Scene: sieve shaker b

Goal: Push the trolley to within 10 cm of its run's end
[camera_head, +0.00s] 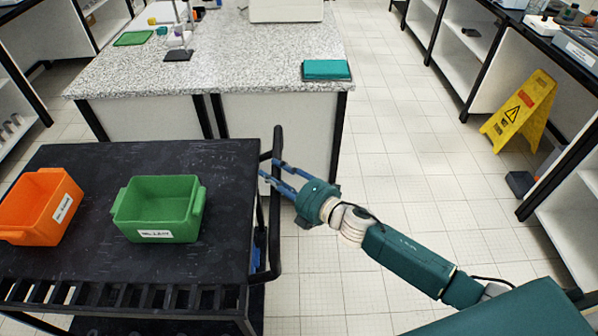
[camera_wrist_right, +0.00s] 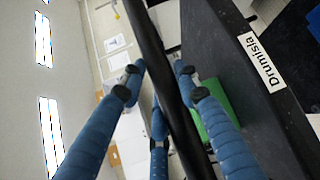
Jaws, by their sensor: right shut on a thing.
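The trolley (camera_head: 232,205) is black, with a dark top and a lower shelf, at the left front of the head view. Its upright handle bar (camera_head: 277,200) stands at its right side. My right gripper (camera_head: 272,172) is shut on the handle bar, its blue fingers around it. In the right wrist view the bar (camera_wrist_right: 165,75) runs between the blue fingers, next to the trolley's side with a white label (camera_wrist_right: 262,62). A green bin (camera_head: 158,208) and an orange bin (camera_head: 40,205) stand on the trolley top. My left gripper is out of view.
A speckled bench (camera_head: 260,75) stands just beyond the trolley, with a teal box (camera_head: 326,70) on its near right corner. A yellow wet-floor sign (camera_head: 520,112) stands at the right by the shelving. The tiled floor (camera_head: 390,130) between is clear.

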